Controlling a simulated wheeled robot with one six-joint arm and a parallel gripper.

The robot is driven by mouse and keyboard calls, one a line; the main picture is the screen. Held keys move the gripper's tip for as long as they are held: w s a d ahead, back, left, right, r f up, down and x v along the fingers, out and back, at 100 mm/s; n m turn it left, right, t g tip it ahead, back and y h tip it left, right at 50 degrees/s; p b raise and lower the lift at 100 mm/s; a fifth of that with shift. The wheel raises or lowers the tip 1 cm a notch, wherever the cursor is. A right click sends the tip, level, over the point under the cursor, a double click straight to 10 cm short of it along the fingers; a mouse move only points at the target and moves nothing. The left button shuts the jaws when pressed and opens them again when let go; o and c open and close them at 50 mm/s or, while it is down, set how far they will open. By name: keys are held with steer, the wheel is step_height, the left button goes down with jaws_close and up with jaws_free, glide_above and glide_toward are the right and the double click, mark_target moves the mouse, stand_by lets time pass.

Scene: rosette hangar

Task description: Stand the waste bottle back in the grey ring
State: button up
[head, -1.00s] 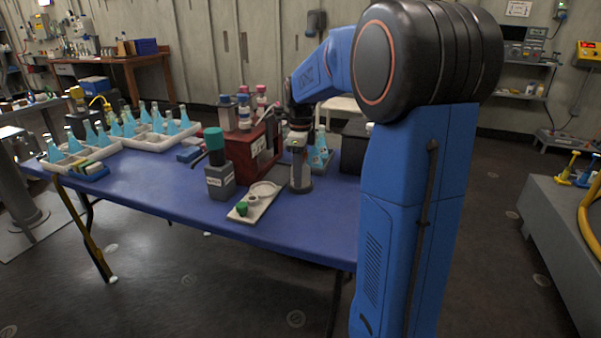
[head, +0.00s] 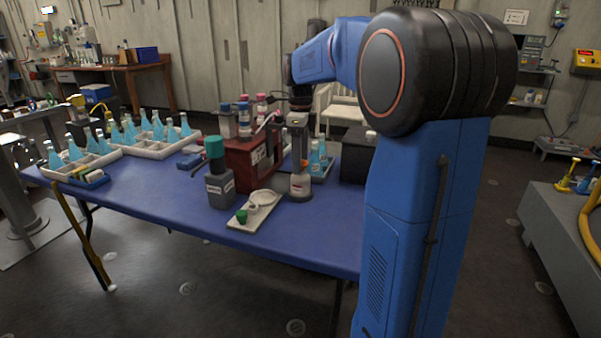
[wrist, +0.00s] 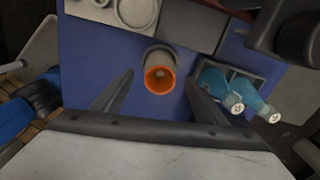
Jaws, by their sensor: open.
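A grey bottle with an orange mouth, which I take for the waste bottle (head: 300,187), stands upright on the blue table. The wrist view looks down on its orange mouth (wrist: 160,80). The pale grey ring (head: 262,198) lies on a light tray (head: 240,221), just left of the bottle. It shows partly at the top edge of the wrist view (wrist: 137,11). My gripper (wrist: 160,77) is open and empty, pointing down over the bottle. Its fingers appear on either side of the mouth; contact cannot be told.
A dark red box (head: 243,160) is behind. Blue flasks (head: 318,158) stand close to the right, near a black box (head: 357,155). White trays of flasks (head: 158,150) fill the left.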

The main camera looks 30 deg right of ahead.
steer(key=shift+r, duration=2.1)
